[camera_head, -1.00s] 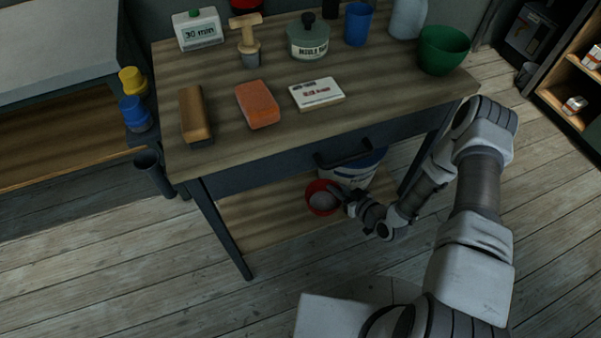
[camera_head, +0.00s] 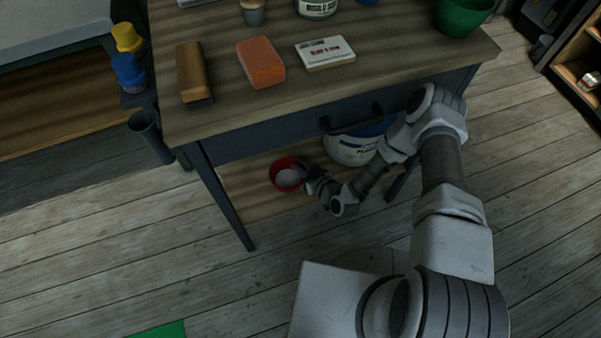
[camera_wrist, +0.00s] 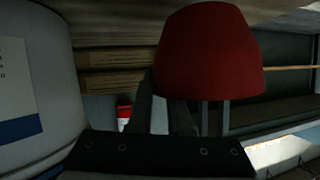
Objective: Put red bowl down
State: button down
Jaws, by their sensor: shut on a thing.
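The red bowl (camera_head: 287,174) is at my gripper (camera_head: 305,172), under the tabletop and over the table's lower wooden shelf. Its inside shows a pale grey fill or surface. In the wrist view the red bowl (camera_wrist: 209,55) sits at the ends of the fingers, and my gripper (camera_wrist: 190,110) is shut on it. The bowl hides the fingertips. I cannot tell whether the bowl touches the lower shelf (camera_head: 262,200).
A white and blue bucket (camera_head: 352,150) stands on the lower shelf just right of the bowl; it fills the left of the wrist view (camera_wrist: 35,90). The table edge and drawer handle (camera_head: 352,121) are above my arm. A dark table leg (camera_head: 225,200) stands left.

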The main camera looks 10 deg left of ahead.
aim_at(288, 178)
jog(key=shift+f+b, duration=0.85)
jog(key=shift+f, duration=1.05)
jog(key=shift+f, duration=0.2)
jog(key=c, duration=0.8)
grip_release()
jog(key=shift+c, duration=0.2)
jog(key=shift+r, duration=0.15)
